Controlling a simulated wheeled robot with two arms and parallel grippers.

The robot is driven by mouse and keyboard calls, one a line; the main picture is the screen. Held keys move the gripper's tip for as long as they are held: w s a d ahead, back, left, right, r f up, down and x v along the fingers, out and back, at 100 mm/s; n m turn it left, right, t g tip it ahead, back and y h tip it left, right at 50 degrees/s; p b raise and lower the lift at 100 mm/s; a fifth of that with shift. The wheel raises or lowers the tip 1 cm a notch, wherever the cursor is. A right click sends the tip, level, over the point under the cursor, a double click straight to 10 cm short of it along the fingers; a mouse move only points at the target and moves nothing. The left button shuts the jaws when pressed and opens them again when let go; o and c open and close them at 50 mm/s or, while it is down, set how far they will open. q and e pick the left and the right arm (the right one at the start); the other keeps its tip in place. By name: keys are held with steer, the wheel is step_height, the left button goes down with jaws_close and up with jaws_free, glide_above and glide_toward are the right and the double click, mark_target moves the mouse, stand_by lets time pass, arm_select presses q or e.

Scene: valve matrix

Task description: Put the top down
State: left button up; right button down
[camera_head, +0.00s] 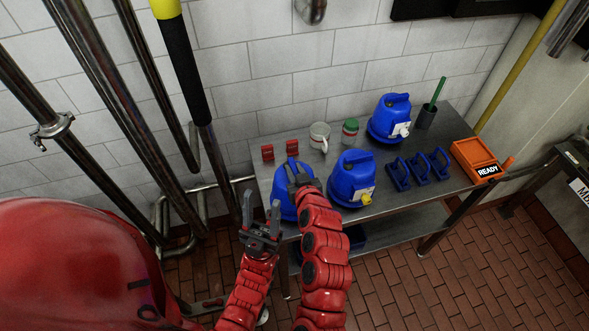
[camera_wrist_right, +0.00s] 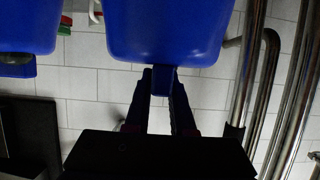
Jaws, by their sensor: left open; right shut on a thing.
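My right gripper (camera_head: 298,178) is shut on the handle of a blue top (camera_head: 286,203) at the left front corner of the metal table (camera_head: 262,180). In the right wrist view the fingers (camera_wrist_right: 163,85) close on its blue handle, with the blue body (camera_wrist_right: 165,30) beyond. My arm hides part of it, and I cannot tell whether it touches the table. My left gripper (camera_head: 260,238) is open and empty, lower left of it, off the table. Two similar blue tops stand on the table, one beside it (camera_head: 347,182) and one at the back (camera_head: 382,127).
The table also bears several small blue handled pieces (camera_head: 420,168), an orange box (camera_head: 470,155) with a READY sign, a white mug (camera_head: 319,135), a green-lidded jar (camera_head: 350,131), red blocks (camera_head: 268,152) and a dark cup (camera_head: 427,116). Pipes (camera_head: 125,120) stand at the left.

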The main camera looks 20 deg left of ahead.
steer(key=c, duration=0.8)
jaws_free()
steer(key=shift+f, duration=0.1)
steer(key=shift+o, duration=0.2)
steer(key=shift+r, duration=0.2)
steer(key=shift+s, duration=0.3)
steer(key=v, duration=1.1)
steer(key=shift+d+r, duration=0.15)
steer(key=shift+d, duration=0.1)
steer(key=shift+s, duration=0.1)
